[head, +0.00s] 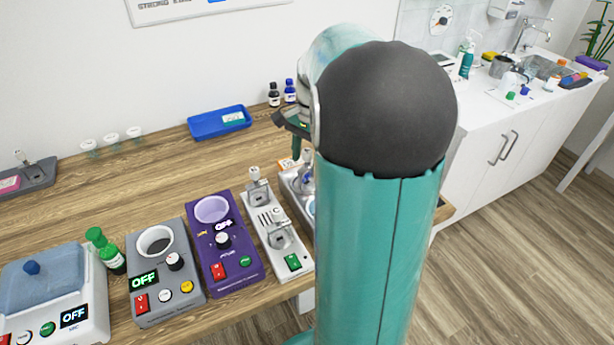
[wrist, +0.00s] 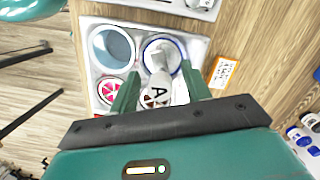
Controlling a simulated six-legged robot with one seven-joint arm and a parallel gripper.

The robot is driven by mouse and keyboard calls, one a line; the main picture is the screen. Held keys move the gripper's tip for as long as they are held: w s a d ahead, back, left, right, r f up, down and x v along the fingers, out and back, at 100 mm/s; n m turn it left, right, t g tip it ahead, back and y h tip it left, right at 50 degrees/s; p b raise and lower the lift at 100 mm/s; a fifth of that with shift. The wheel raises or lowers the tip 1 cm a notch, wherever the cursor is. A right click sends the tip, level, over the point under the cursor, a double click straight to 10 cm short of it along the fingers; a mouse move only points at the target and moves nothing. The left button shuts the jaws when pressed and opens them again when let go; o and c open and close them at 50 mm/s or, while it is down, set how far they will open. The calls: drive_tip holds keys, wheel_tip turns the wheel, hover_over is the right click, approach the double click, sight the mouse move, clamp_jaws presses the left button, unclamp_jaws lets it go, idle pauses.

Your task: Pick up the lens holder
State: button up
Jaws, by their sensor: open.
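In the wrist view, a pale tray (wrist: 88,24) holds several round pieces. They include a blue disc (wrist: 113,48), a blue-rimmed clear ring (wrist: 178,50) and a pink-and-white disc (wrist: 110,90). A white knobbed piece marked "A" (wrist: 154,96), possibly the lens holder, stands between the fingers of my gripper (wrist: 160,70). The fingers are open on either side of it; I cannot tell whether they touch it. In the head view, my gripper (head: 298,146) is over the tray (head: 290,178), and my arm hides much of the tray.
Left of the tray stand a white device (head: 273,225), a purple device (head: 230,265) and a grey device (head: 165,290). A blue tray (head: 205,127) and small bottles (head: 274,96) stand behind. An orange-edged label (wrist: 223,72) lies right of the tray.

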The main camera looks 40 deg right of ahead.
drive_tip(key=shift+a+f, duration=0.1)
drive_tip(key=shift+f, duration=0.3)
clamp_jaws()
drive_tip(key=shift+r, duration=0.1)
